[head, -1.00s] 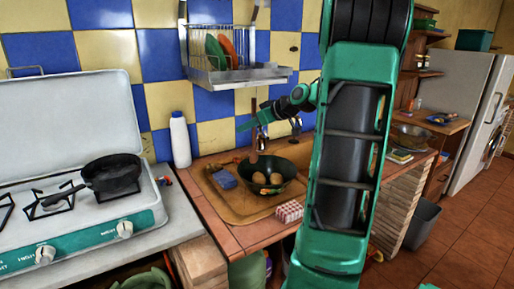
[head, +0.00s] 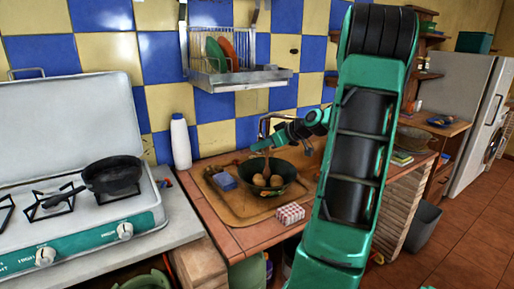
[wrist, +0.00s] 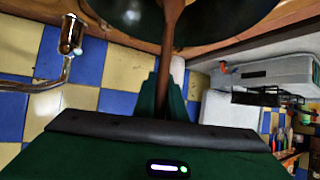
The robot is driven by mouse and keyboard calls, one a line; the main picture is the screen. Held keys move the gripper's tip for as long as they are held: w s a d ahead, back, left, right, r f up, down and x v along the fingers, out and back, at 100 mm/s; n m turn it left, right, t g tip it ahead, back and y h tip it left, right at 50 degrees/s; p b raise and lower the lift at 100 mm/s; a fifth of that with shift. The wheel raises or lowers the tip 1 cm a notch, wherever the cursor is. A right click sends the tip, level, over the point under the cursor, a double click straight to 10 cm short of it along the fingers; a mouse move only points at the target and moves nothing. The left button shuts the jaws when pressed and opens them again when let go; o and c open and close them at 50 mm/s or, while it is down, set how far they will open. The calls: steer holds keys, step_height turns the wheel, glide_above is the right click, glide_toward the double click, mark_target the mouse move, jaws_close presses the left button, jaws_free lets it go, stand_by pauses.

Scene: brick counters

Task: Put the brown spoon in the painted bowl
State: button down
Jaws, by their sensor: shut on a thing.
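The brown spoon (head: 266,167) hangs near upright from my gripper (head: 262,147), with its lower end within the outline of the painted bowl (head: 283,186). The bowl is dark green and holds round brown things. In the wrist view, my gripper (wrist: 167,100) is shut on the spoon's handle, and the spoon (wrist: 169,38) runs up to the bowl (wrist: 225,22). I cannot tell whether the spoon touches the bowl or its contents.
The bowl stands on a brown tray (head: 232,208) on the tiled counter. A blue block (head: 223,181) lies left of it, a red-checked box (head: 290,213) in front. A white bottle (head: 180,142) and a stove with a black pan (head: 112,175) are further left.

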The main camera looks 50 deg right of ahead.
steer(key=shift+f, duration=0.1)
steer(key=c, duration=1.8)
jaws_free()
